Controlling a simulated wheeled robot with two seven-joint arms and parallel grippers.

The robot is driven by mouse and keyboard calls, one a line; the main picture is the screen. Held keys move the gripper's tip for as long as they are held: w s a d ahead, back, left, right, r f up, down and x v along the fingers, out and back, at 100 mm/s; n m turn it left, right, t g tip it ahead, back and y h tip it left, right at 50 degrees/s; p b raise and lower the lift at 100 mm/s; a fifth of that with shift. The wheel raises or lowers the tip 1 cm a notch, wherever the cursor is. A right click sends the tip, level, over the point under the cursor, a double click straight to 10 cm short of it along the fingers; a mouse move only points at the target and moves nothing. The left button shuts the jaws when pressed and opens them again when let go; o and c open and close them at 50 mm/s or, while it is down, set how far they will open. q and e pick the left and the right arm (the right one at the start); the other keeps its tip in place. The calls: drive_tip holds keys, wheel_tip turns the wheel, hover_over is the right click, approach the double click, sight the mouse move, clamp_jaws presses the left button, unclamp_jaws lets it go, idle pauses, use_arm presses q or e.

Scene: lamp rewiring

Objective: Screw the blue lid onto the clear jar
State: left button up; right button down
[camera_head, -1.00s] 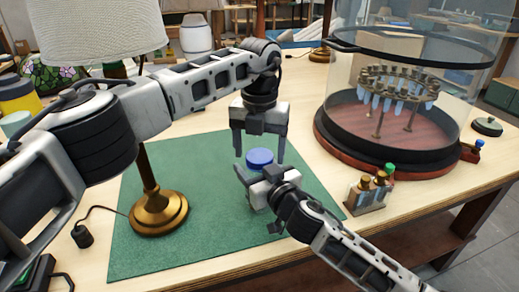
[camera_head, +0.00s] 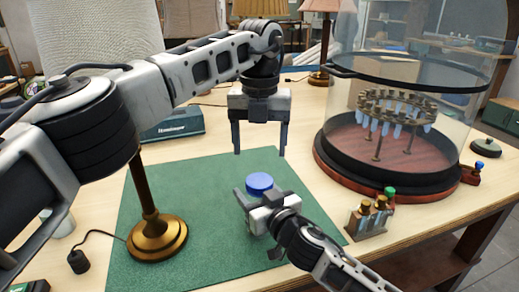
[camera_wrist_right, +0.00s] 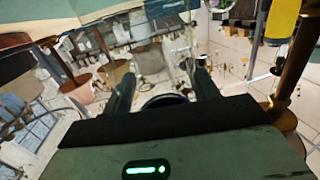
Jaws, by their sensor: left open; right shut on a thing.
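The blue lid (camera_head: 259,182) sits level at the top of my right gripper (camera_head: 262,200), over the green mat. The clear jar cannot be made out in the head view; the right gripper hides the space below the lid. The right gripper is shut on what appears to be the jar. In the right wrist view, a dark round rim (camera_wrist_right: 165,101) shows between its two fingers. My left gripper (camera_head: 260,152) is open and empty, pointing down above the lid with a clear gap.
A brass lamp base (camera_head: 157,238) stands left on the green mat (camera_head: 190,185). A small rack of vials (camera_head: 368,218) stands to the right. Behind it is a large glass chamber (camera_head: 390,150) holding a ring of tubes. A teal box (camera_head: 172,123) lies at the back left.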

sight(259, 180)
use_arm(q)
drive_tip(key=shift+f, duration=4.05)
drive_tip(key=c, duration=1)
drive_tip(key=o, duration=1.1)
drive_tip(key=shift+c, duration=0.2)
drive_tip(key=shift+r, duration=0.1)
drive_tip(key=shift+r, duration=2.2)
